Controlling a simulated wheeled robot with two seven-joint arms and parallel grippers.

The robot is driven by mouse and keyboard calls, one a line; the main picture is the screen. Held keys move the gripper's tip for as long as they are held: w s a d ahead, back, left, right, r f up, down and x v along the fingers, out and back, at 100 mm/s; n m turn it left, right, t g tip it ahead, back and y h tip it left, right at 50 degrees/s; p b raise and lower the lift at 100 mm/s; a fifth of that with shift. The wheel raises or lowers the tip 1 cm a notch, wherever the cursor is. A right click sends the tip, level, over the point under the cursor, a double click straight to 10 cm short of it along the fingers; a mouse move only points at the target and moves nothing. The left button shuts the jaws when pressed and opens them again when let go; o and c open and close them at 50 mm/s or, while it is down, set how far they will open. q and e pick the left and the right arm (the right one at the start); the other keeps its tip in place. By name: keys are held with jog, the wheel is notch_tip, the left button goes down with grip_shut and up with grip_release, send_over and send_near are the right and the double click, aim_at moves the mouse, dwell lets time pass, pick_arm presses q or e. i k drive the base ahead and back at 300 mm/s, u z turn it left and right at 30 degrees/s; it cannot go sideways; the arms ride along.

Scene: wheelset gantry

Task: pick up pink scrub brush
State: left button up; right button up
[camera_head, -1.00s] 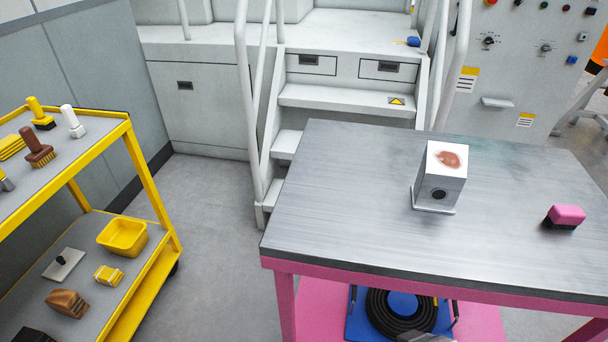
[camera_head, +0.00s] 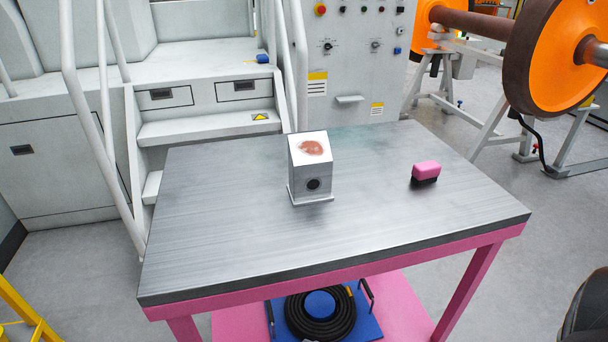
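The pink scrub brush (camera_head: 426,170) lies on the right part of the metal-topped table (camera_head: 230,228), its pink back up and its dark bristles down on the tabletop. Nothing touches it. Neither of my grippers shows in the head view. A dark rounded shape at the lower right edge is cut off, and I cannot tell what it is.
A metal block (camera_head: 311,172) with a reddish patch stands left of the brush. White steps (camera_head: 205,129) and a control panel stand behind. An orange wheelset (camera_head: 548,50) is at back right.

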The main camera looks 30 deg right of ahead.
aim_at(426, 172)
jog(key=z, duration=3.6)
jog(key=i, duration=2.05)
jog(key=u, duration=2.9)
